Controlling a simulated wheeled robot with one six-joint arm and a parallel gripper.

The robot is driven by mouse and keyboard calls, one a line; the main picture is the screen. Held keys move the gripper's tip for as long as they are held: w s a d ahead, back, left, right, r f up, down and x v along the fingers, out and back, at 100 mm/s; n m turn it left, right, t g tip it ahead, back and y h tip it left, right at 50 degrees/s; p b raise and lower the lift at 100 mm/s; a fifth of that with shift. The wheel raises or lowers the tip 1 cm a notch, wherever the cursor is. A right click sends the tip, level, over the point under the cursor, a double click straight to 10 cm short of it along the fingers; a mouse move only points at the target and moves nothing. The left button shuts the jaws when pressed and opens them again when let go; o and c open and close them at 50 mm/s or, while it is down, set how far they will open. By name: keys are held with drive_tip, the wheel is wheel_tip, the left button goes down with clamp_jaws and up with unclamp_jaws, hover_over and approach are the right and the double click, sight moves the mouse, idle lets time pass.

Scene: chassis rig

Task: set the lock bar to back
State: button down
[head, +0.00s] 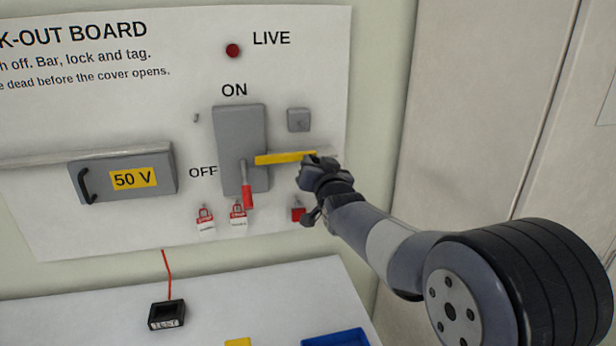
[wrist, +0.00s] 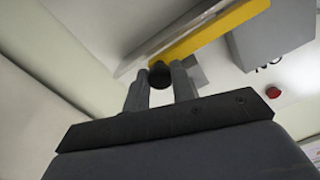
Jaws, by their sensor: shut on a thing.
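The yellow lock bar (head: 284,158) lies level across the lower right part of the grey switch box (head: 240,125). My gripper (head: 310,165) is at the bar's right end. In the wrist view, the bar (wrist: 205,33) runs along a pale rail, and my gripper's fingers (wrist: 160,88) are shut on the round black knob (wrist: 160,72) at the bar's end. In the head view my gripper hides the knob. The switch's red handle (head: 247,197) points down, beside the OFF label.
Red padlocks with tags (head: 206,217) hang below the switch; another red one (head: 298,214) is close under my gripper. A grey cover marked 50 V (head: 125,180) is at left. A red lamp (head: 233,50) is above. A black tester (head: 166,315) lies on the shelf.

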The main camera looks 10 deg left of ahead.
drive_tip(key=shift+w+d+b, duration=0.3)
drive_tip(key=shift+w+d, duration=0.05)
drive_tip(key=shift+d, duration=0.4)
drive_tip(key=c, duration=1.2)
unclamp_jaws()
drive_tip(key=shift+d, duration=0.15)
drive_tip(key=b+v, duration=0.3)
drive_tip(key=v, duration=0.7)
drive_tip(key=shift+s+d+b, duration=0.15)
drive_tip(key=shift+s+b, duration=0.2)
drive_tip(key=shift+w, duration=0.1)
